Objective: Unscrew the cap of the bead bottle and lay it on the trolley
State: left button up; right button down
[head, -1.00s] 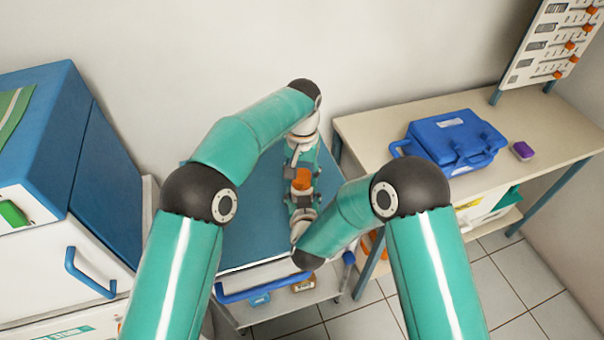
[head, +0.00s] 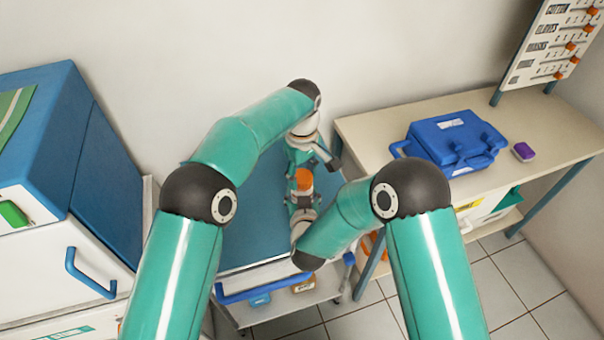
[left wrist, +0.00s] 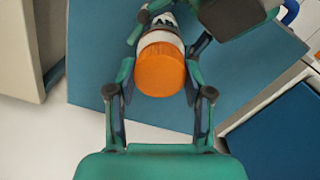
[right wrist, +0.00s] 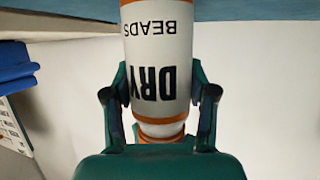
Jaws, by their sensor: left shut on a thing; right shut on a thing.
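The bead bottle (right wrist: 158,50) is white with orange bands and dark "DRY BEADS" lettering, upside down in the right wrist view. My right gripper (right wrist: 160,85) is shut around its body. The orange cap (left wrist: 160,70) shows large in the left wrist view, in line with the white bottle behind it. My left gripper (left wrist: 162,68) has its fingers on both sides of the cap and is shut on it. In the head view the cap (head: 304,180) is between my two grippers, above the blue trolley top (head: 255,225). Whether the thread is loose cannot be seen.
The trolley top looks bare left of the grippers. A beige table (head: 375,130) at right carries a blue case (head: 452,145) and a purple object (head: 523,152). A blue and white cabinet (head: 100,190) stands close on the left.

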aim_at(302, 175)
pick_arm(q)
jog(key=shift+w+r, duration=0.1)
jog(key=shift+r, duration=0.2)
jog(key=shift+r, duration=0.9)
jog(key=shift+r, duration=1.95)
pick_arm(e)
jog(key=shift+c, duration=1.3)
grip_release()
